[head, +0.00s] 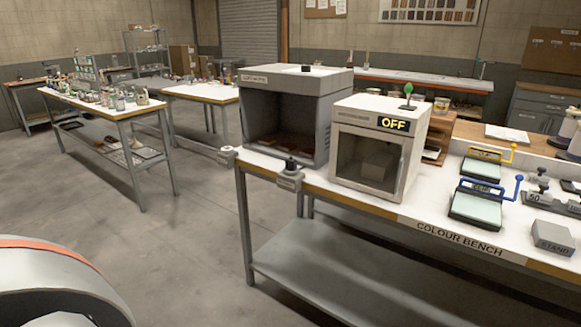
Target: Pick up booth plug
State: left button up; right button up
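A small dark plug-like piece (290,164) stands upright on a grey block (290,181) at the front left edge of the colour bench; it may be the booth plug, but it is too small to be sure. A second grey block (227,156) sits at the bench's left corner, with no dark piece visible on it. The open-fronted grey booth (296,81) stands behind them, its inside dark. To its right is a white cabinet (378,148) with a window and a display reading OFF. Neither of my grippers is in view.
A lower shelf (340,280) runs beneath. A table of bottles (110,104) stands at left. The floor (190,240) between is clear.

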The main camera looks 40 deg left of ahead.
aim_at(292, 163)
jog(key=u, duration=0.4)
jog(key=j+u, duration=0.1)
jog(key=u, duration=0.25)
jog(key=j+u, duration=0.1)
jog(key=u, duration=0.65)
jog(key=i+j+z, duration=0.15)
jog(key=z, duration=0.2)
jog(key=i+j+z, duration=0.1)
jog(key=z, duration=0.25)
jog(key=i+j+z, duration=0.1)
jog(key=j+z, duration=0.15)
jog(key=z, duration=0.15)
jog(key=i+j+z, duration=0.1)
jog(key=j, duration=0.2)
jog(key=i+j+z, duration=0.15)
jog(key=j, duration=0.15)
jog(key=j+z, duration=0.1)
jog(key=j, duration=0.2)
jog(key=i+j, duration=0.1)
jog(key=j, duration=0.2)
jog(key=i+j, duration=0.1)
jog(key=j, duration=0.25)
jog(key=i+j+z, duration=0.1)
jog(key=j, duration=0.2)
